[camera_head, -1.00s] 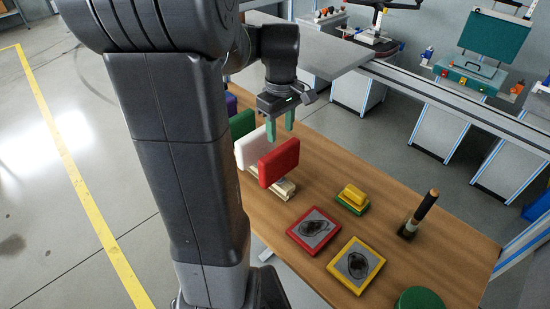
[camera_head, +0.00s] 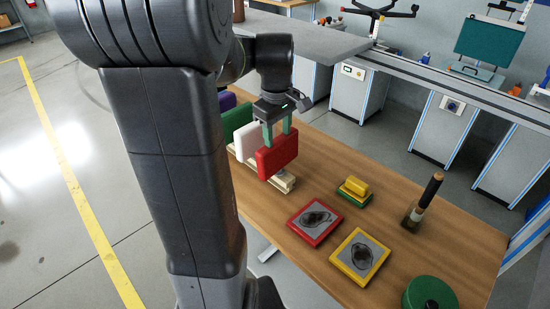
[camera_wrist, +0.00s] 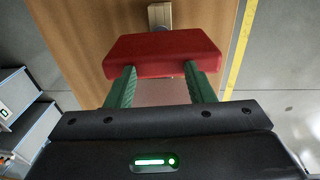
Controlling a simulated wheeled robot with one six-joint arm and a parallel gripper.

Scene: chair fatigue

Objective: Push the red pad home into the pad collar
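The red pad (camera_head: 278,154) stands upright at the front end of a row of pads; it also shows in the wrist view (camera_wrist: 162,50). My gripper (camera_head: 277,138) is low at the red pad, on the side toward the white pad. Its green fingers are spread with nothing between them. In the wrist view my gripper (camera_wrist: 159,72) has both fingertips at the near edge of the red pad; whether they touch it is unclear. A cream rail (camera_head: 284,182) runs under the pads. I cannot make out the pad collar clearly; the pad probably hides it.
The white pad (camera_head: 245,142) and green pad (camera_head: 236,119) stand behind the red one. A red-framed tile (camera_head: 314,222), a yellow-framed tile (camera_head: 360,255), a yellow block (camera_head: 355,187), a dark-handled tool (camera_head: 426,200) and a green round thing (camera_head: 430,294) are on the wooden table.

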